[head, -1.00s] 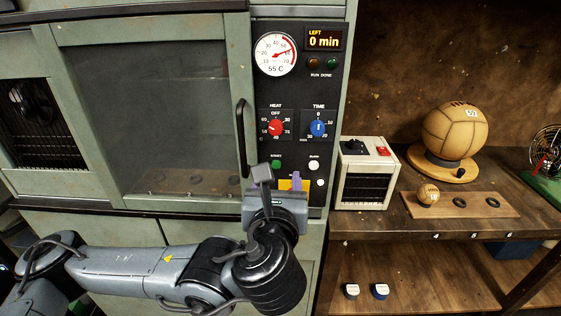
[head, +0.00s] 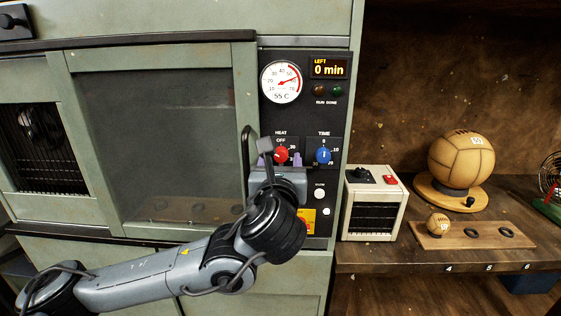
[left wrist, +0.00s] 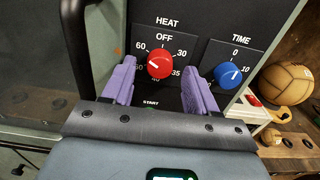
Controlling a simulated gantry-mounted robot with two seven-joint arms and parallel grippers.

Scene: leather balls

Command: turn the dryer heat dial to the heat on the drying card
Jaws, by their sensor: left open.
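The red heat dial (head: 281,155) is on the dark dryer panel, partly hidden by my left gripper in the head view. In the left wrist view the heat dial (left wrist: 160,64) shows whole, with OFF above it and numbers around it. Its white mark points to the lower left, towards 50. My left gripper (head: 281,150) is open and just in front of the panel. Its purple fingers (left wrist: 160,72) are on either side of the dial in the wrist picture; I cannot tell whether they touch it. I cannot make out a drying card. My right gripper is not in view.
The blue time dial (head: 323,155) is close on the right of the heat dial. A black door handle (head: 248,165) is close on the left. A gauge (head: 282,82) reads 55 C. A cream heater box (head: 374,204) and a large leather ball (head: 461,160) stand on the bench.

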